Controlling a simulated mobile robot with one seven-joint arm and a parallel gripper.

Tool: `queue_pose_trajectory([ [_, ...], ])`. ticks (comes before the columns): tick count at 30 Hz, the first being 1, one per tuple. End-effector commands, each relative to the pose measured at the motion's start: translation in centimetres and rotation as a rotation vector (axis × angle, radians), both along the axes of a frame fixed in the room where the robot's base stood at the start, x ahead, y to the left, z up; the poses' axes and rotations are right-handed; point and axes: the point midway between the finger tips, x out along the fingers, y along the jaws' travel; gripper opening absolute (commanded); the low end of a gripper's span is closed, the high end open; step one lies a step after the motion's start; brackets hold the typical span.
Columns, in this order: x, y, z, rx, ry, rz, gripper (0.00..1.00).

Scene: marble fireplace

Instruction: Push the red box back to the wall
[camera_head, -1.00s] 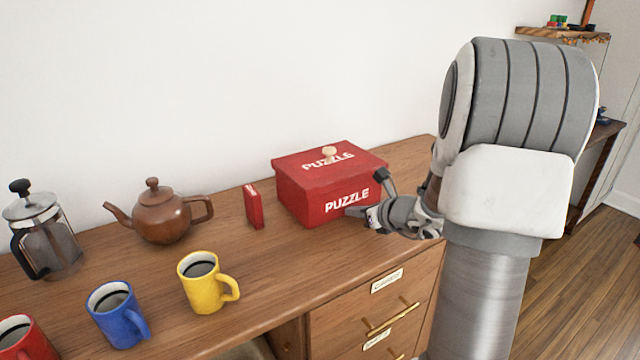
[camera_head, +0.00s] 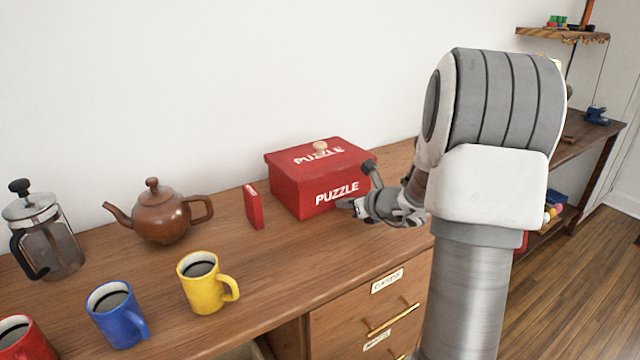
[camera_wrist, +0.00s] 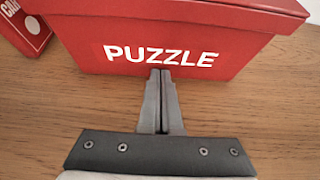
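The red box (camera_head: 318,180), marked PUZZLE on its lid and front, sits on the wooden sideboard (camera_head: 240,262) near the white wall (camera_head: 280,70). A pale knob is on its lid. In the wrist view the box's front (camera_wrist: 160,52) spans the upper part, and my gripper (camera_wrist: 160,75) has its two fingers together, with their tips at the lower front face below the lettering. They appear to touch the face or nearly so. In the head view my gripper (camera_head: 357,190) is at the box's front right. Any gap between box and wall is hidden.
A small red box (camera_head: 253,206) stands just left of the puzzle box. A brown teapot (camera_head: 160,212), a French press (camera_head: 44,232) and yellow (camera_head: 202,283), blue (camera_head: 118,314) and red (camera_head: 22,338) mugs are farther left. The top right of the box looks clear.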

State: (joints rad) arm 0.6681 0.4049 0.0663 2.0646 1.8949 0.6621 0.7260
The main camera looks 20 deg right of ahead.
Motion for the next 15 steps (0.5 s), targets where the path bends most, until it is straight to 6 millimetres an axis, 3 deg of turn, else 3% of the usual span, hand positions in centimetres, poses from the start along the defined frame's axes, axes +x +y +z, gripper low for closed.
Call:
queue_pose_trajectory([
  [15, 2.1, 0.4, 0.0, -0.001, -0.001, 0.003, 0.00],
])
